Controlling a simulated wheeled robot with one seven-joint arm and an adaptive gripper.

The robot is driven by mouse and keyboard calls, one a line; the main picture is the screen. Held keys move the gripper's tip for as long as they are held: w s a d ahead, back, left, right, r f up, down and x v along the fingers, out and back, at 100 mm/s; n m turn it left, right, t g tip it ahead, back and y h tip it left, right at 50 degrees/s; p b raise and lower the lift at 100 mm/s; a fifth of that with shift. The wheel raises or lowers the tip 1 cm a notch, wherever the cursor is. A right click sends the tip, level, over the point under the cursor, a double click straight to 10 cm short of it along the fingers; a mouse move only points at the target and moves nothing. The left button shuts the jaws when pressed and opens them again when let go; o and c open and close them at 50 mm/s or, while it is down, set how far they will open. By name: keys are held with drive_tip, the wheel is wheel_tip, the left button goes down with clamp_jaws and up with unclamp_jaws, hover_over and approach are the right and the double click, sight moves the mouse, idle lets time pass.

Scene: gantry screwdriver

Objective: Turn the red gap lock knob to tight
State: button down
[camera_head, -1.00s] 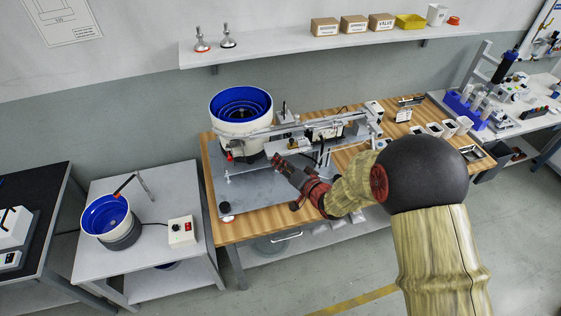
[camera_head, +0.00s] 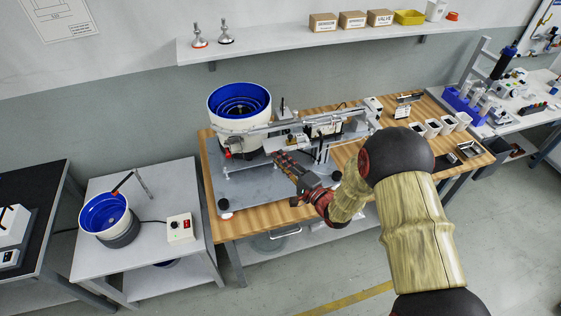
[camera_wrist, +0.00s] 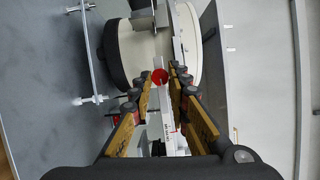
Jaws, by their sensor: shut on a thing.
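The red knob (camera_wrist: 160,76) shows in the wrist view between my fingertips, beside a pale rail and in front of the white feeder bowl. My gripper (camera_wrist: 161,84) is shut on it, with one finger on each side. In the head view my gripper (camera_head: 278,156) reaches in from the right, low at the front of the machine. There the fingers hide the knob. A white strip (camera_wrist: 168,140) with small red marks runs below the knob, too small to read. The knob's turn position cannot be told.
The feeder bowl (camera_head: 239,132) with blue inside stands close behind my gripper. A metal rail assembly (camera_head: 290,123) runs right from it. A grey base plate (camera_head: 250,190) lies open in front. A side table (camera_head: 145,245) stands at left with a second bowl and control box.

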drive_tip(key=shift+f+m+t, duration=0.1)
drive_tip(key=shift+m+t, duration=0.3)
drive_tip(key=shift+m, duration=0.2)
drive_tip(key=c, duration=1.7)
unclamp_jaws()
drive_tip(key=v, duration=1.2)
drive_tip(key=shift+w, duration=0.1)
